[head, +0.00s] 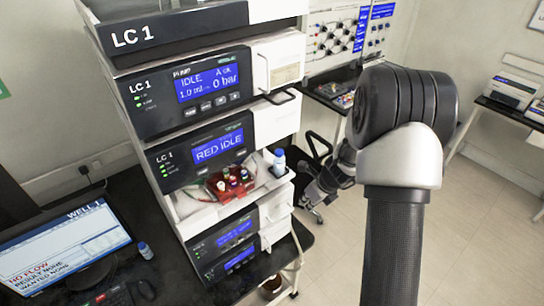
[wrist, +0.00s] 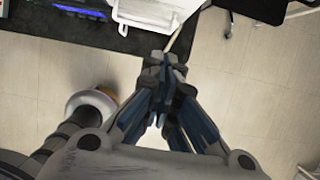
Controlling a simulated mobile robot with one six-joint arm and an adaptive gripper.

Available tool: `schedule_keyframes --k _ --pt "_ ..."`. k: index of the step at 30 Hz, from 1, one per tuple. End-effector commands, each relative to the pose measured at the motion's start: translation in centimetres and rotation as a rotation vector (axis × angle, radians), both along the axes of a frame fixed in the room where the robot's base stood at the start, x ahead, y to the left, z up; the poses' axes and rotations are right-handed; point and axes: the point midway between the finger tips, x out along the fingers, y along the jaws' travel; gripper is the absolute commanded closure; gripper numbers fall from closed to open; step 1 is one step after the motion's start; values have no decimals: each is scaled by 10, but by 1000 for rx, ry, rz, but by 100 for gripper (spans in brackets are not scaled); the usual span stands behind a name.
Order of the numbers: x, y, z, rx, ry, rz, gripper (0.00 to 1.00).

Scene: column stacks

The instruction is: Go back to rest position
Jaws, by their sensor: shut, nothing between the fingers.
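My gripper (head: 318,190) is to the right of the column stack in the head view, partly hidden behind my own arm. It hangs in free air beside the stack, apart from the red vial rack. In the wrist view my gripper (wrist: 165,68) has its fingers together with nothing between them. Below the fingers are pale floor tiles and a dark bench edge.
The LC 1 stack (head: 195,90) stands on a black bench (head: 170,270). A monitor (head: 65,245) is at left. Open floor (head: 480,220) lies at right.

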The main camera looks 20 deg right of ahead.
Motion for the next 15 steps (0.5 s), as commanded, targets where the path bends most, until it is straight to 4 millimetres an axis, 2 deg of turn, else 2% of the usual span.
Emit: schedule_keyframes --k 5,8,11,15 --pt "0 4 3 -8 -8 31 100" --pt "0 17 17 -45 -39 155 100" --pt "-7 43 41 -117 -91 390 100" --pt "-36 87 74 -260 -171 808 100"
